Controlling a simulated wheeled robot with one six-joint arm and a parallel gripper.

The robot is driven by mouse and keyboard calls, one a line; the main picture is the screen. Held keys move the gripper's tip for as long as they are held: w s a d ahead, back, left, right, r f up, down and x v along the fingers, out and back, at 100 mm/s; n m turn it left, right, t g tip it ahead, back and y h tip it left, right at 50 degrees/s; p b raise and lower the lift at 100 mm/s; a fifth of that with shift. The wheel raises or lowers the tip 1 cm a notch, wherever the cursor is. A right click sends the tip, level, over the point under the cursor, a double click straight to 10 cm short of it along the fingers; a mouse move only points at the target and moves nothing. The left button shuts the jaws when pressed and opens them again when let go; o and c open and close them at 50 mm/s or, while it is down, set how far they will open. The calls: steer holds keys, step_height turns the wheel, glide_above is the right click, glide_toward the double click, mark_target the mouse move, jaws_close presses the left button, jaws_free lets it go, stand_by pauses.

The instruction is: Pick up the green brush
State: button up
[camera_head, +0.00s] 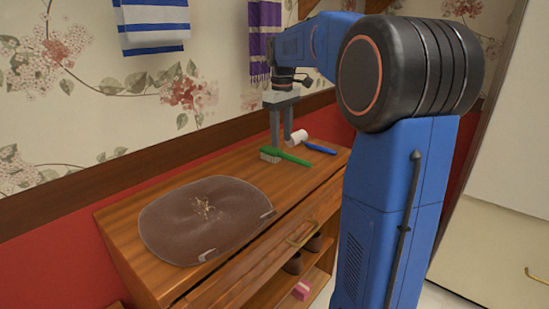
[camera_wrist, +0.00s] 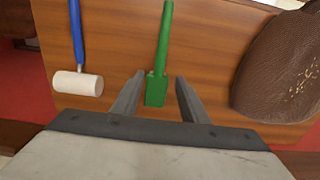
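The green brush (camera_wrist: 163,50) lies on the top of the wooden cabinet. In the wrist view its block-shaped head is between the two fingers of my gripper (camera_wrist: 156,92), with a gap on each side. In the head view the green brush (camera_head: 288,157) lies with its pale bristles at the left end, just below my gripper (camera_head: 281,143). My gripper is open and points down. Whether the fingertips reach down to the brush's height is hard to tell.
A blue-handled tool with a white cylindrical head (camera_wrist: 78,83) lies left of the brush in the wrist view. A brown mat (camera_head: 205,222) covers the left part of the cabinet top (camera_head: 128,262). The wall with hanging towels (camera_head: 155,25) stands close behind.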

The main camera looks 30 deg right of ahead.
mark_target(282, 152)
steer(key=shift+d+f, duration=0.1)
steer(key=shift+f, duration=2.6)
jaws_close()
